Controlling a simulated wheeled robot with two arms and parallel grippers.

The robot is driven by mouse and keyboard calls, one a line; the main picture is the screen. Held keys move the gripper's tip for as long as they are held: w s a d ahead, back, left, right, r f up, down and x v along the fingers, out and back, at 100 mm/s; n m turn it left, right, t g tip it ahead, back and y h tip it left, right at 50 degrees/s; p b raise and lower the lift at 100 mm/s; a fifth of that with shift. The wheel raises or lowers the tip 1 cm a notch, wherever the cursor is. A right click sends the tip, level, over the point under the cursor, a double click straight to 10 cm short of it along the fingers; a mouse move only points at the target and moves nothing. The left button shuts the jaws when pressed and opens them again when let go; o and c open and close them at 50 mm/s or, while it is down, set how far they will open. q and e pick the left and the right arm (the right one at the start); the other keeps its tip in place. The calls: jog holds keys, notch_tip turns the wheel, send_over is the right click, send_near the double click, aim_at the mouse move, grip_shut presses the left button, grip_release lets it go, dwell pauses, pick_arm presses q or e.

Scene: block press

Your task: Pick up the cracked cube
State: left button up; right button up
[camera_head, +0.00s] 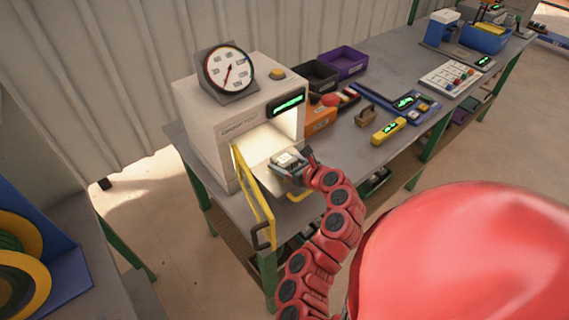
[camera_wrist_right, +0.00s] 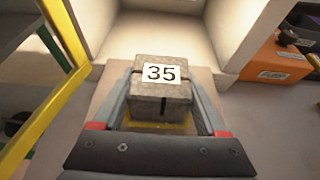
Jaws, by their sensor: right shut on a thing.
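The cube (camera_wrist_right: 160,91) is grey and stone-like with a white label reading 35 and a dark line down its near face. It sits between the two fingers of my right gripper (camera_wrist_right: 165,105), which is shut on it. In the head view the cube (camera_head: 287,159) and my right gripper (camera_head: 290,165) are at the mouth of the press (camera_head: 235,122), whose lit chamber is open. I cannot tell whether the cube is clear of the surface beneath it. My left gripper is not in view.
The yellow-framed press door (camera_head: 253,196) stands open at the left of the chamber. A black bin (camera_head: 316,76), a purple bin (camera_head: 343,61) and a yellow device (camera_head: 388,131) are further along the bench. A gauge (camera_head: 228,72) tops the press.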

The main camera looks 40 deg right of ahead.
grip_shut()
